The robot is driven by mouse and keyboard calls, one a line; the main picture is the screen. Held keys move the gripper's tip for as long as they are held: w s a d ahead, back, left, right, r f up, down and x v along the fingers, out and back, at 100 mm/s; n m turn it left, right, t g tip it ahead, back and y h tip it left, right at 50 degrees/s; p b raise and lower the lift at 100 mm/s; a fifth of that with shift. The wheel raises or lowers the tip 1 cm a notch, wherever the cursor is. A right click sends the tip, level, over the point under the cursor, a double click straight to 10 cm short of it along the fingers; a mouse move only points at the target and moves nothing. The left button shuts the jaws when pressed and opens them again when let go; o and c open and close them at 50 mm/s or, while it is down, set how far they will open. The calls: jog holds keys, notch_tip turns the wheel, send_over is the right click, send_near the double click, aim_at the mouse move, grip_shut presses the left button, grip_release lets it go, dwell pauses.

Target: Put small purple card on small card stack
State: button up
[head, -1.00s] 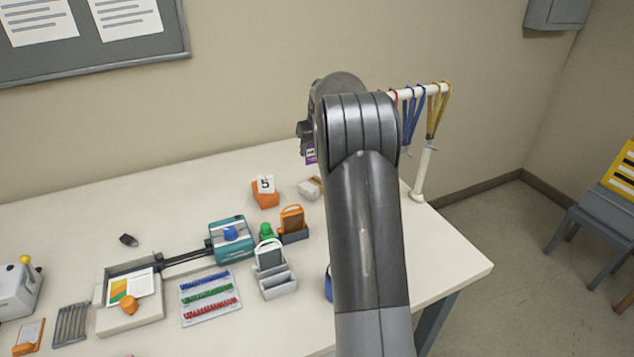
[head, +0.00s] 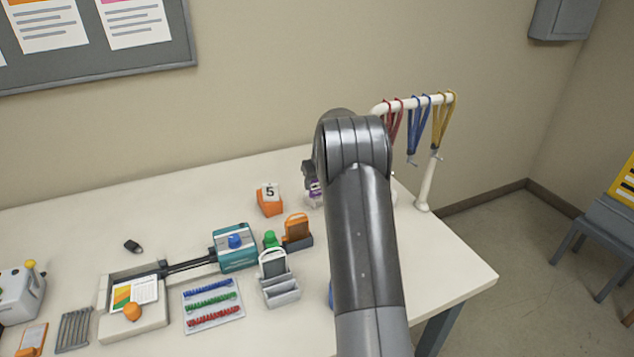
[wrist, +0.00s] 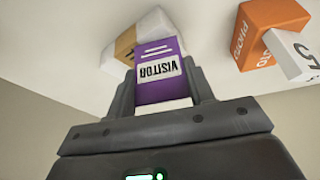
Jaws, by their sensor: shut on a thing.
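The small purple card (wrist: 160,90), labelled VISITOR, is upright between the fingers of my gripper (wrist: 163,98) in the wrist view. My gripper is shut on it. In the head view a sliver of the purple card (head: 315,187) shows beside my arm, which hides most of the gripper. The small card stack (wrist: 122,42), white with a tan-orange part, lies on the table just beyond the card in the wrist view. The card overlaps it in the picture; I cannot tell whether they touch. In the head view the white stack (head: 313,202) is partly hidden.
An orange block with a "5" sign (head: 270,200) stands close left of the gripper. An orange card holder (head: 297,230), grey rack (head: 279,280) and teal device (head: 235,248) stand nearer the front. A lanyard stand (head: 425,180) is to the right. The back left table is mostly clear.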

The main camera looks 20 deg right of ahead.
jog(key=shift+f, duration=0.1)
jog(key=o, duration=0.9)
jog(key=shift+o, duration=0.2)
